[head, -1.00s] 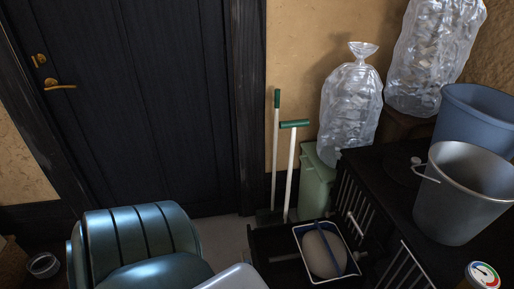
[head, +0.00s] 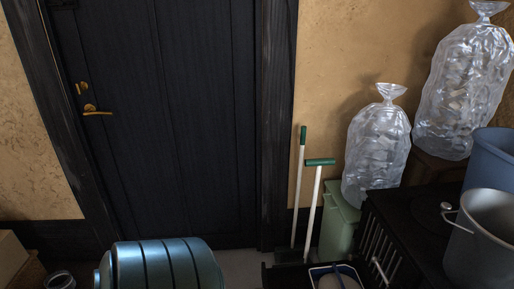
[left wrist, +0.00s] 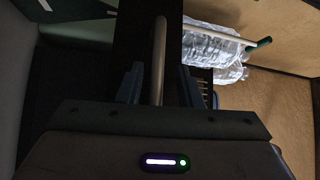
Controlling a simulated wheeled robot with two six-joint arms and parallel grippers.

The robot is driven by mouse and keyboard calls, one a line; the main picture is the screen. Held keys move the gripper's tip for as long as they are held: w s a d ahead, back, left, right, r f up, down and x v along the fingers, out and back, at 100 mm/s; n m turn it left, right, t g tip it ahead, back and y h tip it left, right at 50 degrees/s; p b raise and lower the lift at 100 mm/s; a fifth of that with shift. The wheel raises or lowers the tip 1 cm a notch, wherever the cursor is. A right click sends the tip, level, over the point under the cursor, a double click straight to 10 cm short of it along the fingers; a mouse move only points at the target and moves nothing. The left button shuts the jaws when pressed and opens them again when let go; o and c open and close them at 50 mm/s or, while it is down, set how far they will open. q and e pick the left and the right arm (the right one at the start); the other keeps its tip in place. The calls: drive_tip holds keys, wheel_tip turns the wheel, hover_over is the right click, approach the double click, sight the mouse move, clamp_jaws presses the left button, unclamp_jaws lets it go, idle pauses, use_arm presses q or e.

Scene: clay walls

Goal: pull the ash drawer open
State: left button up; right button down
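The black stove (head: 408,228) stands at the right in the head view, with a barred front. I cannot make out its ash drawer for certain in the head view. In the left wrist view my left gripper (left wrist: 160,84) has its two fingers apart. A grey metal bar (left wrist: 159,48), perhaps a handle, runs against a dark face and ends in the gap between them. There is space on both sides of the bar, and I cannot tell whether it lies between the fingers or beyond them. Neither gripper shows in the head view.
A white-rimmed tray (head: 318,272) with a rounded thing sits low before the stove. A metal bucket (head: 485,240) and a blue bin (head: 490,160) stand at the right. Green-handled tools (head: 312,210) lean near the dark door (head: 165,130).

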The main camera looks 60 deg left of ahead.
use_arm(q)
drive_tip(key=v, duration=1)
drive_tip(key=shift+s+d, duration=0.2)
drive_tip(key=shift+s, duration=0.15)
